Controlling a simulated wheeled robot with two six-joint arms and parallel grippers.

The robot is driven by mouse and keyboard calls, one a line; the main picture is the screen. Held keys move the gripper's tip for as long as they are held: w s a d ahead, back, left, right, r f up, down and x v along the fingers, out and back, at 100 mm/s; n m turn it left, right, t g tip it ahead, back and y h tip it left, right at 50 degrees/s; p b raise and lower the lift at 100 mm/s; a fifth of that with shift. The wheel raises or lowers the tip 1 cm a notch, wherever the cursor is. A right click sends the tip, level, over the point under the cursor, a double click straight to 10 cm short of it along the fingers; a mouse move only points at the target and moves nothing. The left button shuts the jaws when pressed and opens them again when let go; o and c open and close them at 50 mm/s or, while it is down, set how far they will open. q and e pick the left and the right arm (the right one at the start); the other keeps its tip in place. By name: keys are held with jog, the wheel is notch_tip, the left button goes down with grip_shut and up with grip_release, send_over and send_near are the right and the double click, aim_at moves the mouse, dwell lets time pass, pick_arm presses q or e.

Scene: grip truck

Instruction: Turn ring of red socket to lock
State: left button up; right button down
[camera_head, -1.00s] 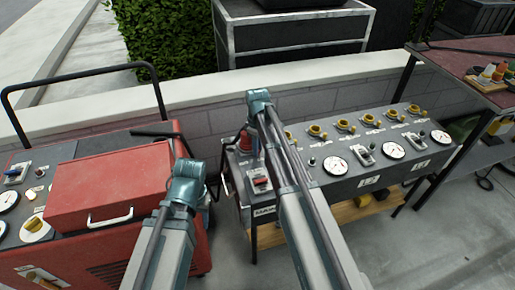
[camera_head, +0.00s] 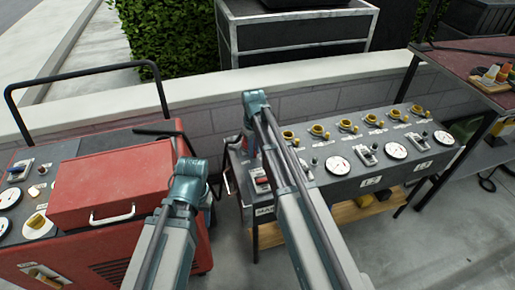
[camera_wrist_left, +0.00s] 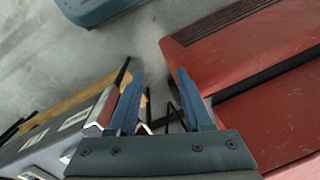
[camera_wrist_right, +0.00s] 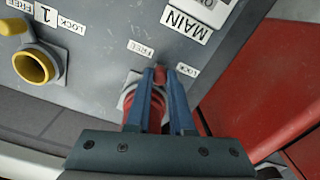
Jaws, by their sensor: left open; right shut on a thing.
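The red socket (camera_wrist_right: 127,101) sits on the grey console beside the MAIN label in the right wrist view, partly hidden by my fingers. My right gripper (camera_wrist_right: 162,76) is shut on a red part of its ring, between the FREE and LOCK labels. In the head view the right gripper (camera_head: 250,135) is at the console's left end and hides most of the socket. My left gripper (camera_wrist_left: 155,80) is open and empty, over the gap between the console and the red cart. In the head view its fingers are hidden behind its wrist.
Several yellow sockets (camera_head: 319,131) and gauges (camera_head: 339,166) line the grey console (camera_head: 400,176). The red cart (camera_head: 110,185) with a black rail stands to the left. A low wall (camera_head: 190,95) runs behind. A table (camera_head: 485,60) stands at the right.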

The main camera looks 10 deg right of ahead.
jog(key=a+m, duration=0.1)
jog(key=m, duration=0.2)
jog(key=a+m, duration=0.1)
jog(key=m, duration=0.1)
jog(key=shift+w+a, duration=0.25)
jog(key=shift+a, duration=0.1)
jog(key=shift+m, duration=0.3)
jog(key=c, duration=0.8)
grip_release()
jog(key=shift+r, duration=0.15)
notch_tip(320, 180, up, 14)
jog(key=p, duration=1.4)
jog(key=shift+f, duration=0.2)
jog(key=shift+a, duration=0.1)
